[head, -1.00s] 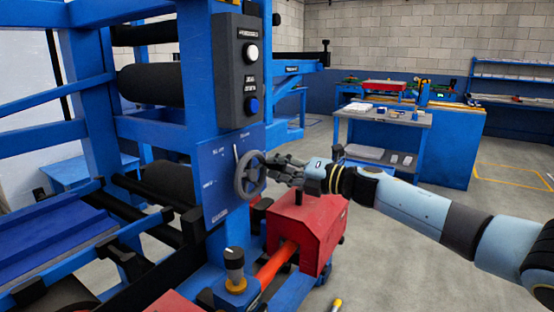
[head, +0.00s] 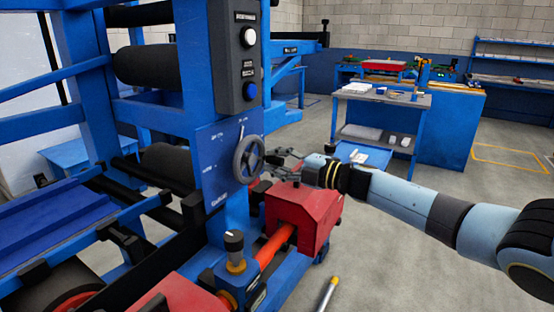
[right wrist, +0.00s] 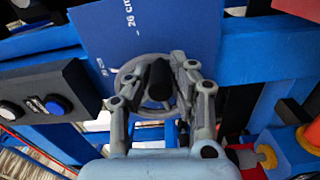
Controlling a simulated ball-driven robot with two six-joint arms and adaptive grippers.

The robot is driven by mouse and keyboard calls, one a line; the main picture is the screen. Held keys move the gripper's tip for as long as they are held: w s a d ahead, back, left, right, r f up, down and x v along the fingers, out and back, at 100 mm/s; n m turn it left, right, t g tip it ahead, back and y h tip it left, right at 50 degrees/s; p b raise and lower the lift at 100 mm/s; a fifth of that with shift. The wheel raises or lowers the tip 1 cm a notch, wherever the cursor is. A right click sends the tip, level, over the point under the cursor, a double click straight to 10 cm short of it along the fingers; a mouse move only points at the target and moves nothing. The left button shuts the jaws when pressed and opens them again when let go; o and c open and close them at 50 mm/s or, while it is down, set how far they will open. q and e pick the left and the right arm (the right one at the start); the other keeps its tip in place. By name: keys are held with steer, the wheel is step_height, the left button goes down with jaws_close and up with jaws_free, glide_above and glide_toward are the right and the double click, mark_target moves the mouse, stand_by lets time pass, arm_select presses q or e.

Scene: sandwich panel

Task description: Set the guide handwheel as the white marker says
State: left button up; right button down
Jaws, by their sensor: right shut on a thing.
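The guide handwheel (head: 237,163) is a dark grey spoked wheel on a blue plate (head: 215,170) with small white labels. A thin white marker line (head: 241,131) stands on the plate just above the wheel. My right gripper (head: 272,166) comes in from the right, at the wheel's right side. In the right wrist view its fingers (right wrist: 158,82) are shut around the wheel's black handle (right wrist: 160,76), with the rim (right wrist: 127,68) behind. The plate there shows a "26 cm" mark; other labels are too small to read. My left gripper is out of view.
A black button box (head: 243,55) is above the plate. A red housing (head: 303,212) and a black-topped knob (head: 234,243) are below. A grey work table (head: 385,98) stands behind my right arm. Open floor lies at lower right.

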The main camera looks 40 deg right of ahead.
steer(key=shift+f, duration=0.15)
steer(key=c, duration=1.1)
jaws_free()
steer(key=shift+c, duration=0.2)
steer(key=v, duration=1.2)
